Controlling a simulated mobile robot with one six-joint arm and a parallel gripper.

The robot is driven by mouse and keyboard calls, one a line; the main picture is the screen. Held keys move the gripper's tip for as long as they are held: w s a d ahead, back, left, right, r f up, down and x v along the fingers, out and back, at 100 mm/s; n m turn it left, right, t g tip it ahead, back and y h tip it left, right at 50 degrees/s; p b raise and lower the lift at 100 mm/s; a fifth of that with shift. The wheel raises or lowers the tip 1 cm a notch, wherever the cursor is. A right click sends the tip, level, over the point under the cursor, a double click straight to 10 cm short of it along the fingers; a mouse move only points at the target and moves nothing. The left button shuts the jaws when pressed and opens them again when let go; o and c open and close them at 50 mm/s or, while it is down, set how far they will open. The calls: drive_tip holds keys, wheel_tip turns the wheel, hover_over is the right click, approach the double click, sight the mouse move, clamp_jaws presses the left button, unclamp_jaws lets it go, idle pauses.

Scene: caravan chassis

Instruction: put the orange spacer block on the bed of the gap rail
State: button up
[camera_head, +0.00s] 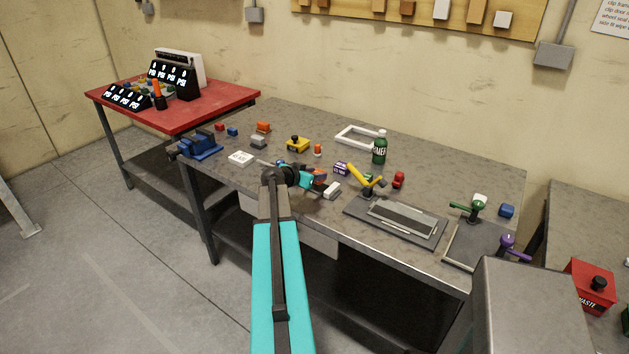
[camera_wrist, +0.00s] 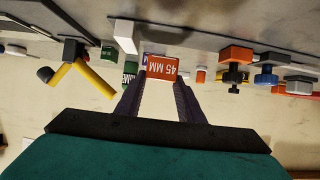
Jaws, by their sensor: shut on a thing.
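The orange spacer block (camera_wrist: 162,68), marked "45 MM" (upside down in the wrist view), sits between the two dark fingers of my gripper (camera_wrist: 160,82). My gripper is shut on it. In the head view my gripper (camera_head: 310,178) is over the front middle of the grey workbench, and only a little orange shows at its tip. A small white block (camera_head: 332,190) lies just right of it; a white block also shows in the wrist view (camera_wrist: 124,36). I cannot tell for sure which item is the gap rail.
A yellow-handled clamp (camera_head: 366,180) and a dark plate with a pale frame (camera_head: 402,217) are to the right. A green bottle (camera_head: 379,147), purple box (camera_head: 341,168) and red part (camera_head: 399,180) stand nearby. A blue vise (camera_head: 200,145) is at the left end.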

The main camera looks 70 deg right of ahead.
idle(0.3)
drive_tip(key=shift+w+d+p, duration=0.2)
drive_tip(key=shift+d+p, duration=0.15)
drive_tip(key=shift+d, duration=0.15)
drive_tip(key=shift+a+f+p, duration=0.1)
drive_tip(key=shift+f+p, duration=0.8)
drive_tip(key=shift+f, duration=0.9)
drive_tip(key=shift+f, duration=0.1)
drive_tip(key=o, duration=1.1)
drive_tip(key=shift+c, duration=0.2)
drive_tip(key=shift+a, duration=0.1)
drive_tip(key=b+v, duration=0.4)
drive_tip(key=v, duration=0.8)
